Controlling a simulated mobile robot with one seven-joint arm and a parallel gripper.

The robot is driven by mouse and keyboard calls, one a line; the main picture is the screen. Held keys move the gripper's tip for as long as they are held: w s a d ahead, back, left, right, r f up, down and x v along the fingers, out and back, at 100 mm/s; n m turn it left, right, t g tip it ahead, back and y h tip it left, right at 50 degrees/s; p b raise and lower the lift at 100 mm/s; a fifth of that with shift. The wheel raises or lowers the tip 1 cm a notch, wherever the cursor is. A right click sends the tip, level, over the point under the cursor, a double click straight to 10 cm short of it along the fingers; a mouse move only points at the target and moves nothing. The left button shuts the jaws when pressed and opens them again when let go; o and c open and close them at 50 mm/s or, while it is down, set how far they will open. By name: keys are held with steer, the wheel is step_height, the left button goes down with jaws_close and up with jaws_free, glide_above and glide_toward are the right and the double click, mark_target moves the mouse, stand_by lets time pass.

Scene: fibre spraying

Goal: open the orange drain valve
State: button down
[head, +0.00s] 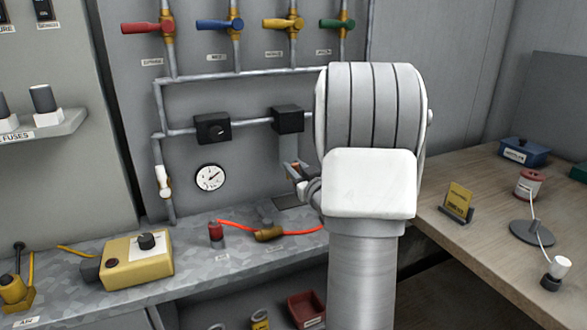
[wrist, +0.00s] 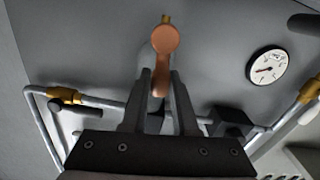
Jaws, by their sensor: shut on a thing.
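The orange drain valve handle (wrist: 164,42) shows in the wrist view, with a round end and a narrower lever that runs down between my fingers. My gripper (wrist: 162,82) is shut on this lever, with one dark finger on each side of it. In the head view my gripper (head: 297,172) is in front of the panel, left of my wrist, with a small orange patch between its fingers. My arm hides most of the valve and the panel behind it there.
Red (head: 141,28), blue (head: 213,24), yellow (head: 283,23) and green (head: 337,23) valves line the pipes above. A dial gauge (head: 210,178) is left of my gripper. A yellow box (head: 138,262) and an orange cable (head: 290,232) lie on the grey bench below.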

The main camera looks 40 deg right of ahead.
steer(key=shift+d+m, duration=0.35)
steer(key=shift+m, duration=0.45)
steer(key=c, duration=0.7)
jaws_free()
steer(key=shift+s, duration=0.2)
steer(key=b+v, duration=0.1)
steer(key=v, duration=1.6)
steer(key=shift+s+b, duration=0.1)
steer(key=shift+b, duration=0.2)
